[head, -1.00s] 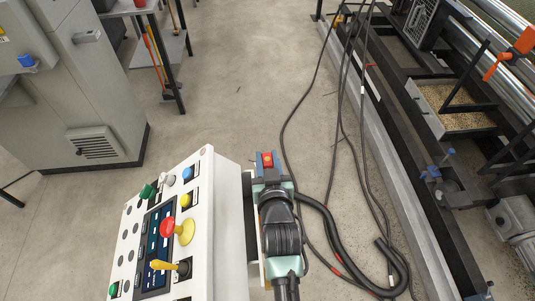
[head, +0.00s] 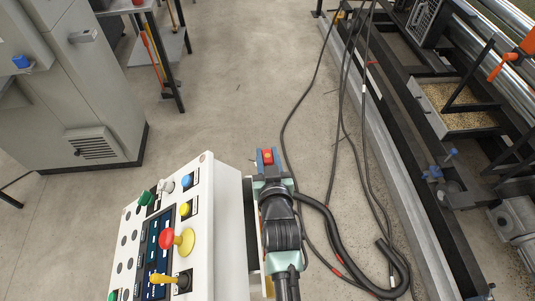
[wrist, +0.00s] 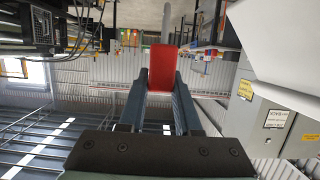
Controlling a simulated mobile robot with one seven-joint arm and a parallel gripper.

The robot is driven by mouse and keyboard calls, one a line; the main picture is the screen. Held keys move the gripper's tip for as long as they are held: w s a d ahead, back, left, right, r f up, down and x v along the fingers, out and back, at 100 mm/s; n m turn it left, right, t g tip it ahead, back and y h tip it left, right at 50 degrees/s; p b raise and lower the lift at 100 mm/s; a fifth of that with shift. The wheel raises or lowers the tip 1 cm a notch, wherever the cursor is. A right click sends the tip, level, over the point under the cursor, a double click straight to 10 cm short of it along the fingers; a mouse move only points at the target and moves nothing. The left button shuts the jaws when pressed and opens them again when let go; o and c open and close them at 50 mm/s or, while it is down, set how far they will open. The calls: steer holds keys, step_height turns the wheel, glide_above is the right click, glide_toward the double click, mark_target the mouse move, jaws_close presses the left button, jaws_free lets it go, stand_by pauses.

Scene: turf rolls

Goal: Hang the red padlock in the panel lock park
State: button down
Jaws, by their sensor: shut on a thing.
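My gripper (head: 267,159) is shut on the red padlock (head: 267,156), beside the right side of the white control panel (head: 222,215) in the head view. In the wrist view the padlock (wrist: 161,68) sits between the two blue-grey fingertips (wrist: 161,85), its grey shackle pointing away from the gripper. The panel's front carries a red knob on a yellow base, coloured buttons and a dark screen. A pale surface fills the upper right of the wrist view. I cannot make out the lock park in either view.
Black cables and a thick hose (head: 345,262) lie on the floor right of my arm. A machine frame (head: 425,205) runs along the right. A grey cabinet (head: 90,95) stands at the left, with a table (head: 158,50) behind it. The middle floor is clear.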

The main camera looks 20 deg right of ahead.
steer(key=shift+f+b, duration=1.8)
steer(key=shift+f, duration=0.5)
steer(key=shift+f+b, duration=1.95)
steer(key=shift+f, duration=0.2)
steer(key=c, duration=0.5)
jaws_free()
steer(key=shift+f, duration=0.1)
steer(key=v, duration=1.3)
